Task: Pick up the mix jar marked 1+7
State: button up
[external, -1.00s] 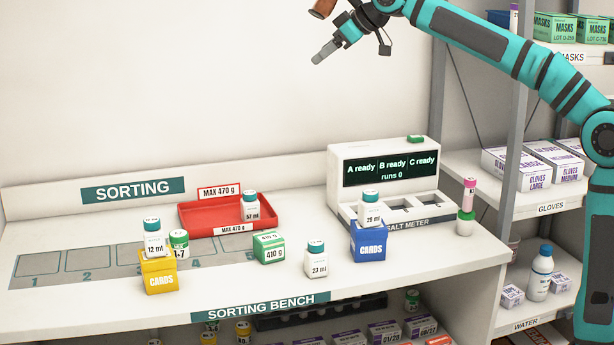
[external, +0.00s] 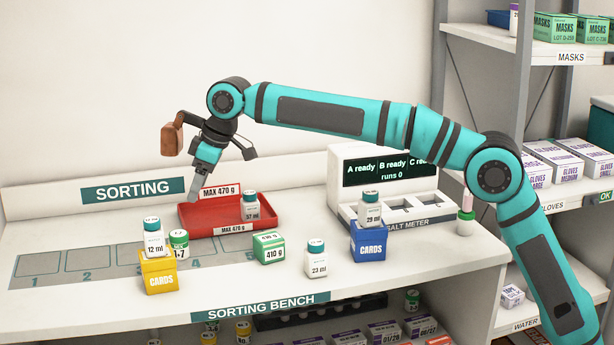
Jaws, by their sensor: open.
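The mix jar marked 1+7 (external: 180,244) stands on the sorting bench. My gripper (external: 193,196) is above the bench, near the left end of the red tray. It is higher than the jar and slightly to its right, apart from it. It points down and is open, with nothing visible between its fingers.
A 12 ml bottle (external: 153,238) stands on the yellow cards box (external: 160,277), close beside the jar. The red tray (external: 205,217) holds a 57 ml bottle (external: 250,207). A green 410 g box (external: 268,247) and a 23 ml bottle (external: 317,260) stand to the right.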

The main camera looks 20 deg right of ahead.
aim_at(183, 234)
jog(key=x, duration=1.6)
jog(key=shift+f, duration=0.4)
jog(key=c, duration=1.1)
